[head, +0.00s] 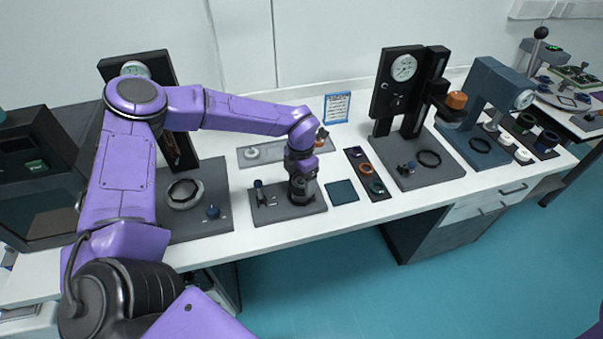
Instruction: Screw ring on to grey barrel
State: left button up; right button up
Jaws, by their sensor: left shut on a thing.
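My left gripper (302,192) points down over the right part of a small dark grey fixture plate (270,214) on the white table. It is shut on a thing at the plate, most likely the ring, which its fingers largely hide. The grey barrel cannot be told apart from the dark fingers there. A small upright post (259,188) stands on the plate's left part, apart from the gripper. My right gripper is out of view.
A dark strip with several coloured rings (366,168) lies right of a teal mat (342,192). A grey tray (275,154) lies behind my gripper. Gauge stands (385,98) rise at right; another base (205,220) is at left. The table's front edge is close.

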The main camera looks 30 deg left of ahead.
pick_arm(q)
jog(key=m, duration=0.2)
jog(key=m+p, duration=0.2)
jog(key=m, duration=0.1)
jog(key=shift+r+m, duration=0.25)
jog(key=shift+m, duration=0.05)
jog(key=m+p, duration=0.2)
jog(key=m, duration=0.2)
jog(key=shift+f+m, duration=0.3)
jog(key=shift+m, duration=0.9)
jog(key=o, duration=1.2)
